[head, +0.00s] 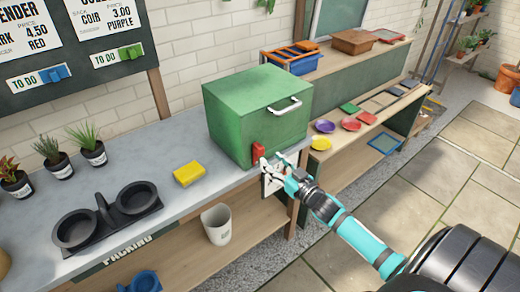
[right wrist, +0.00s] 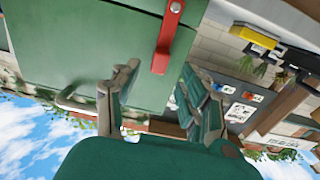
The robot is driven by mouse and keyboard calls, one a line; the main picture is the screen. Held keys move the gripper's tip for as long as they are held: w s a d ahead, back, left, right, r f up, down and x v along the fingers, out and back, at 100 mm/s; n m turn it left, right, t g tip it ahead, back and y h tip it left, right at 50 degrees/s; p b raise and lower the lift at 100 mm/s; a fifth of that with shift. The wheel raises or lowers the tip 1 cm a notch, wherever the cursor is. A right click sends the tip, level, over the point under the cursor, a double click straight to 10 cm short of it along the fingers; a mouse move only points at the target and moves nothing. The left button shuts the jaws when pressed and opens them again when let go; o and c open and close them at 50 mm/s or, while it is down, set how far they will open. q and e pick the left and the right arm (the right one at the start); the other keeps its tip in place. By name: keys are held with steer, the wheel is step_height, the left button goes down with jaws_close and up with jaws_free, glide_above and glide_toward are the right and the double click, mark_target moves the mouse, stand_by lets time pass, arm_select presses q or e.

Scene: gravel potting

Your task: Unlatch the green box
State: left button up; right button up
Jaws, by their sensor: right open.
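The green box (head: 258,115) stands on the grey counter at its right end, lid closed. Its silver handle (head: 286,106) is on the front of the lid. The red latch (head: 258,151) hangs low on the box's front left part; in the right wrist view, the red latch (right wrist: 167,40) lies flat against the green wall (right wrist: 85,45). My right gripper (head: 268,172) is just in front of and below the latch. In the right wrist view its fingers (right wrist: 160,85) are spread and empty, with the latch's end beyond the gap between them. Contact cannot be told. My left gripper is not in view.
The counter (head: 185,145) holds a yellow sponge-like block (head: 188,174), a black double-cup holder (head: 105,214) and potted plants (head: 88,148). A white bin (head: 217,222) stands on the shelf below. Coloured saucers (head: 350,124) lie on a lower shelf at right. The paved floor at right is open.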

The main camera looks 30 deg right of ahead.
mark_target(262, 153)
steer(key=w, duration=0.7)
steer(key=shift+a, duration=0.3)
jaws_close()
